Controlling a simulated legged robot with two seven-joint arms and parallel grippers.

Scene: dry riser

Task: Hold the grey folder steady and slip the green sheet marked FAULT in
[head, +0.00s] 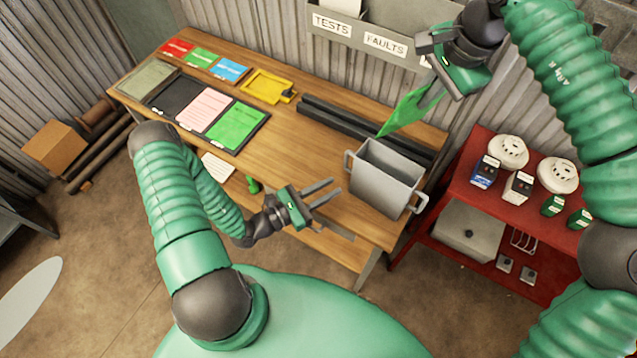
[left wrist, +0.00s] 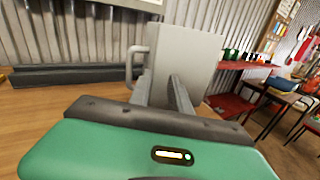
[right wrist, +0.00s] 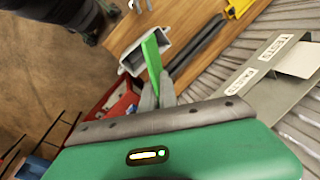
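The grey folder (head: 383,178) is an upright, open-topped grey holder with side handles, on the table's right end. It also shows in the left wrist view (left wrist: 188,60). My left gripper (head: 330,193) is open and empty, left of the folder and apart from it, fingers pointing towards it. My right gripper (head: 441,84) is shut on a green sheet (head: 408,108), tilted above the folder. Its lower tip is near the folder's back rim; I cannot tell whether it is inside. The sheet also shows in the right wrist view (right wrist: 151,52). No marking is readable.
The wooden table (head: 300,145) carries dark rails (head: 345,120) behind the folder, a yellow tray (head: 266,87), and a black board (head: 180,96) with a pink and another green sheet. A wall rack (head: 385,42) reads TESTS and FAULTS. A red shelf (head: 460,200) with detectors stands right.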

